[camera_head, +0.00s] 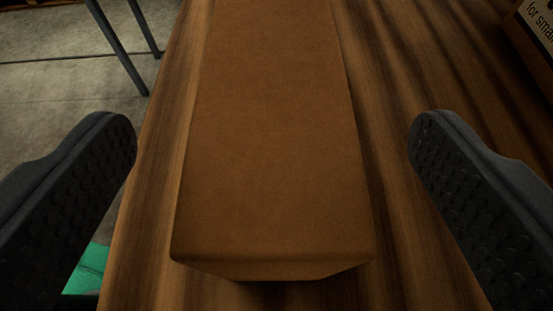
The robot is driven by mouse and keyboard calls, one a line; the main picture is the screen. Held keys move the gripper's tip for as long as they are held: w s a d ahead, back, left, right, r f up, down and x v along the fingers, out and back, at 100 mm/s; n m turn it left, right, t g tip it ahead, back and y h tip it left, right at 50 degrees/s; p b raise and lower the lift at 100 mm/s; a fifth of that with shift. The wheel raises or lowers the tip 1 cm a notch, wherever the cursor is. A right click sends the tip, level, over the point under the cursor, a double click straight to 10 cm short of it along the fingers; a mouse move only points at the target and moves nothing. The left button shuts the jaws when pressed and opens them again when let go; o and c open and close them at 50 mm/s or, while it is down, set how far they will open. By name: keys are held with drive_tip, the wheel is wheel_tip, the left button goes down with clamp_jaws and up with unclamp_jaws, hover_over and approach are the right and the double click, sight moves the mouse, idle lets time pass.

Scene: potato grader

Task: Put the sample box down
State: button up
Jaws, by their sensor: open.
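The sample box (270,150) is a long plain brown box. It lies on a wooden table (410,160), and its far end runs out of the top of the view. My gripper (273,135) is open, with one dark, studded finger to the left of the box and one to the right. A clear gap shows between each finger and the box's sides. The near end of the box lies low in the view, between the fingers.
The table's left edge (150,150) runs close beside the box, with grey floor (60,85) beyond it. Dark metal legs (120,50) stand at the upper left. A green patch (88,272) shows at lower left. A labelled wooden box (535,40) stands at the upper right.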

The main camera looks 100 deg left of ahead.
drive_tip(key=v, duration=0.6)
drive_tip(key=shift+r, duration=0.1)
idle(0.3)
